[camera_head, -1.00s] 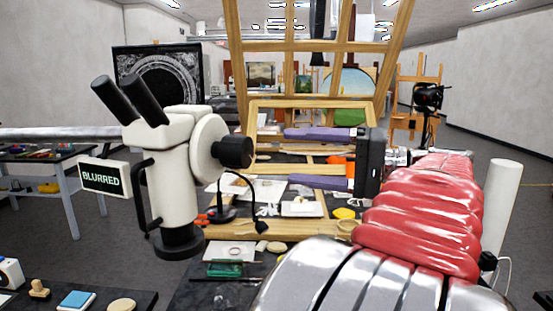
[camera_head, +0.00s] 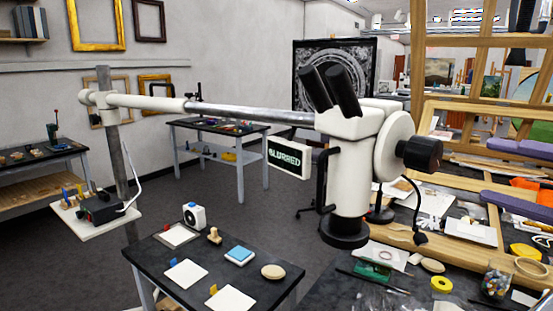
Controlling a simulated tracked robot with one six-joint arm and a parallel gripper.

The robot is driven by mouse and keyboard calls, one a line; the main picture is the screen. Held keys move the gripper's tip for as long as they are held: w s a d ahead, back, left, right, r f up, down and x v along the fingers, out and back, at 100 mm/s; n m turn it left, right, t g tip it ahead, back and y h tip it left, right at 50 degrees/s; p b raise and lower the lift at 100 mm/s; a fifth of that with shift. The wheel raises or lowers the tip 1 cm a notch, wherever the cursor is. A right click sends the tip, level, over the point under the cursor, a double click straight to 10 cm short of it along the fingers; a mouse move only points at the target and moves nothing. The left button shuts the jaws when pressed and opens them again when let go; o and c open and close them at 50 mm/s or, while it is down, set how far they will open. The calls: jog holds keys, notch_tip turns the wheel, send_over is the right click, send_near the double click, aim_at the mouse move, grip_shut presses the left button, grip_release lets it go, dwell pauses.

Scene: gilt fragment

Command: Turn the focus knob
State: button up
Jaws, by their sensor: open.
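The white microscope (camera_head: 350,180) hangs on a long horizontal boom (camera_head: 240,110) and has two black eyepieces. Its black focus knob (camera_head: 422,154) sticks out to the right from a round white disc on its side. A small sign (camera_head: 289,159) on its left reads "BLURRED". My gripper (camera_head: 486,169) is at the right edge, with two purple fingers spread apart, one above the other. They point left toward the knob, with a gap between. Nothing shows between them but the background. The gripper's body is out of the picture.
A dark table (camera_head: 215,265) with cards, a blue pad and stamps stands below left. The bench (camera_head: 330,290) under the microscope holds a green box, yellow tape and a jar (camera_head: 497,280). A wooden frame (camera_head: 465,40) rises behind the gripper. The boom's post (camera_head: 115,150) stands left.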

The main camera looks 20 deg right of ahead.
aim_at(435, 160)
dwell(0.4)
jog(key=shift+w+a+f+n+y, duration=0.1)
jog(key=shift+n+y, duration=0.05)
jog(key=shift+n, duration=0.85)
jog(key=shift+w+f+n+y, duration=0.1)
jog(key=shift+n+y, duration=0.05)
jog(key=shift+n, duration=0.85)
jog(key=shift+w, duration=0.1)
jog(key=shift+x, duration=6.75)
jog(key=shift+c, duration=0.5)
jog(key=c, duration=1)
